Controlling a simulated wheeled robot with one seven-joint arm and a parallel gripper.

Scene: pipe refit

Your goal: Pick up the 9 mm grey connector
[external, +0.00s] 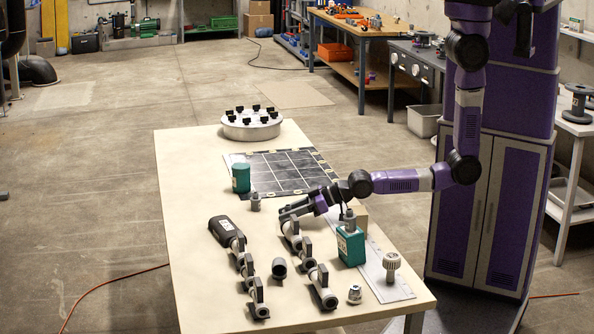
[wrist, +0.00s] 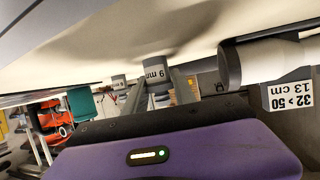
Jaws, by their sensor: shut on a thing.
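A grey connector (wrist: 157,75) with a white "9 mm" label shows between my fingers in the wrist view. My gripper (external: 283,212) is low over the table in the external view and is shut on this connector. The fingers partly hide it. In the external view a grey rounded piece shows just under the fingertips; I cannot tell there whether it is the held connector or part of the row. A second small grey piece with a pale label (wrist: 119,82) lies farther off in the wrist view.
A black grid mat (external: 290,170) and round flange (external: 251,127) lie behind.

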